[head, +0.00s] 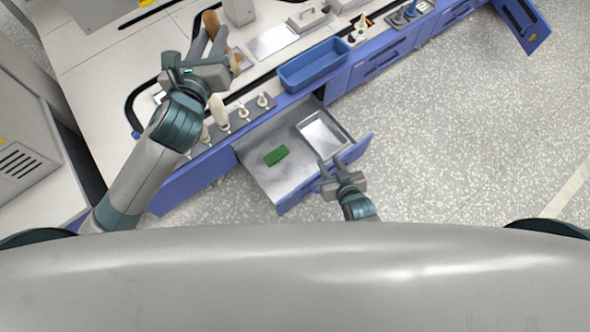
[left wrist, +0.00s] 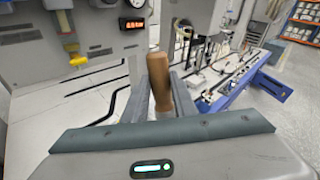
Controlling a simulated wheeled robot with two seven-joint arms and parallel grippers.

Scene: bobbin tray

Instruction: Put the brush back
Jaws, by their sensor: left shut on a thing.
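The brush shows as a brown wooden handle (head: 211,23) standing up between the fingers of my left gripper (head: 208,45). The left wrist view also shows the brown handle (left wrist: 159,82), upright between the two fingers of my left gripper (left wrist: 162,90). I cannot make out its bristle end. My left gripper is shut on it above the worktop. My right gripper (head: 330,168) is open and empty at the front edge of the open drawer (head: 285,185).
The drawer holds a green block (head: 276,155) and a metal tray (head: 345,139). A blue bin (head: 313,65) stands on the worktop edge behind it. A row of pale bobbins on a grey rack (head: 252,112) lies left of the bin. Floor is free at the right.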

